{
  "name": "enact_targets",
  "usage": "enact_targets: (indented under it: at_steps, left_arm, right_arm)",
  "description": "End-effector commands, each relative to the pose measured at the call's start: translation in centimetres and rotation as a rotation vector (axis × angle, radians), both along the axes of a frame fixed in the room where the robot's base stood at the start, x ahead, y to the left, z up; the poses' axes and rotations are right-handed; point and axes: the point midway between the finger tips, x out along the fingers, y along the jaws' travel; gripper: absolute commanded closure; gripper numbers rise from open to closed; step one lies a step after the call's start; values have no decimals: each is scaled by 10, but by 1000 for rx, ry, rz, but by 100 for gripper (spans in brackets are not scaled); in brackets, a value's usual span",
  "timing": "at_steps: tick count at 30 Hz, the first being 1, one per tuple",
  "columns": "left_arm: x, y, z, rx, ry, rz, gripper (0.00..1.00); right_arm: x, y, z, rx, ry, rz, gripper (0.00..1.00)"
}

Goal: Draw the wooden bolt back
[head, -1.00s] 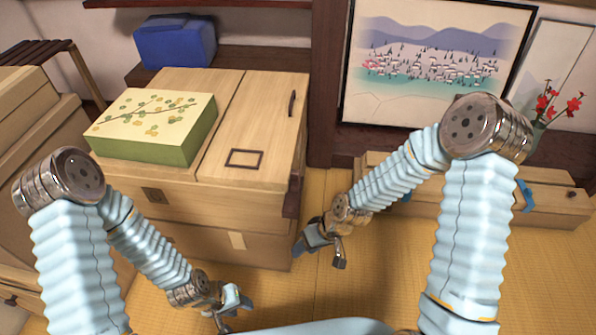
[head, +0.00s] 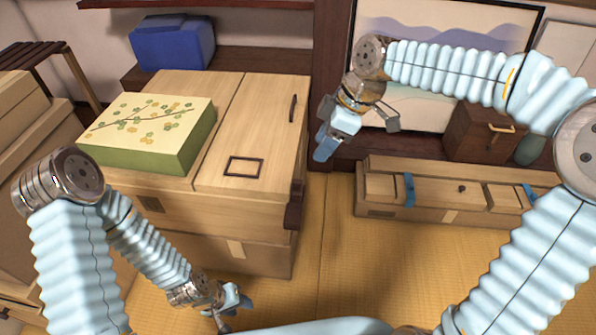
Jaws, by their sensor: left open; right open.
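A pale wooden chest (head: 262,135) stands left of centre in the head view. A dark wooden piece (head: 295,205) projects at its right front edge; it looks like the bolt, but I cannot tell how far it is drawn. A dark slim handle (head: 293,108) is on the lid's right side. My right gripper (head: 357,141) is open and empty, in the air to the right of the chest, up and right of the dark piece and apart from it. My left gripper (head: 235,315) is open and empty, low in front of the chest.
A green box with a flowered top (head: 148,128) sits on the chest's left. A blue box (head: 173,43) is behind. A low wooden cabinet with blue straps (head: 440,192) stands right, a dark wooden box (head: 488,135) behind it. The tatami (head: 345,265) between is clear.

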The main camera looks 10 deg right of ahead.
Motion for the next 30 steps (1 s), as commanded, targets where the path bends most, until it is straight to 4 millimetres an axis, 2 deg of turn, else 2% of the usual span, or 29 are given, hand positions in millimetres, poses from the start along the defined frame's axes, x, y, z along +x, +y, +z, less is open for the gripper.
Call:
enact_targets:
  at_steps: [5, 12, 18, 24, 30]
  left_arm:
    - [0, 0, -2, 0, 1, 0, 57]
    - [0, 0, -6, 1, 1, 1, 57]
    - [0, 0, -9, 1, 1, 1, 57]
    - [0, 0, -9, 1, 1, 2, 57]
    - [0, 0, -9, 1, 1, 1, 57]
  right_arm:
    - [2, 10, -26, 0, 5, 4, 55]
    - [7, 31, -79, 1, 6, 4, 55]
    - [12, 44, -111, 0, 4, 2, 55]
    - [14, 49, -124, 0, 2, 0, 55]
    - [14, 50, -125, 0, 1, -1, 55]
